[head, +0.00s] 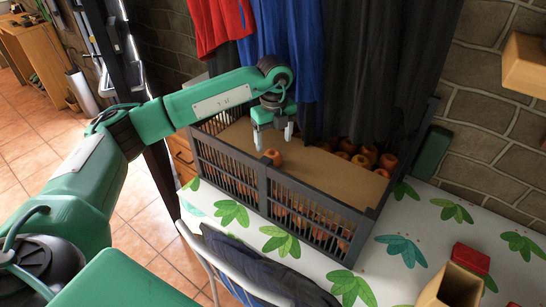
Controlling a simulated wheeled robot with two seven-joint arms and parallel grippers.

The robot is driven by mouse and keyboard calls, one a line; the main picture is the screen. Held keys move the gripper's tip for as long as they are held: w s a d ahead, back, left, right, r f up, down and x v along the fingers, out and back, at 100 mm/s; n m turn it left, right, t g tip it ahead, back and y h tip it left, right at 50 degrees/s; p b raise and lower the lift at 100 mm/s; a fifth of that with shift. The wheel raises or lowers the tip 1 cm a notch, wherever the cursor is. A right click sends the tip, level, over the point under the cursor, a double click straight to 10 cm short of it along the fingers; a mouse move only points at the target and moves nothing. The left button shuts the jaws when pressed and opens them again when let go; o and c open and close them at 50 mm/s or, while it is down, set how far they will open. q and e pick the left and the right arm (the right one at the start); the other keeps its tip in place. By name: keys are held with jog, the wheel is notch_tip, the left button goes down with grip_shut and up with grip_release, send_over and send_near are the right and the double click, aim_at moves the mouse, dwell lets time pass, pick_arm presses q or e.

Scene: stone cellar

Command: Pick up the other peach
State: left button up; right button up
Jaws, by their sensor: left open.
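A single orange-red peach (273,157) lies on the brown board inside a dark slatted crate (264,190), near its front left side. My left gripper (273,137) points down just above this peach, with its two fingers apart and nothing between them. Whether the fingertips touch the peach is hard to tell. Several more peach-like fruits (387,161) lie together at the crate's back right, partly hidden by hanging dark cloth. My right gripper does not show.
The crate stands on a white table with a leaf pattern (405,272). Red, blue and dark clothes (365,70) hang over the crate's back. A chair (205,262) with dark cloth is in front. A red box (470,258) stands at right.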

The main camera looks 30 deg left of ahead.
aim_at(272, 153)
pick_arm(q)
jog(key=shift+f, duration=0.7)
jog(key=f, duration=0.1)
jog(key=f+p, duration=0.1)
jog(key=f, duration=0.1)
jog(key=f+p, duration=0.1)
jog(key=f, duration=0.1)
jog(key=shift+s+a, duration=0.1)
jog(key=shift+s, duration=0.2)
jog(key=shift+f, duration=0.2)
jog(key=c, duration=1.1)
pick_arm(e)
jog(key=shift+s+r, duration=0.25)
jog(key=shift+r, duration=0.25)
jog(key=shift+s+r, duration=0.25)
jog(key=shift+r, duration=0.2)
pick_arm(q)
jog(key=shift+r, duration=0.1)
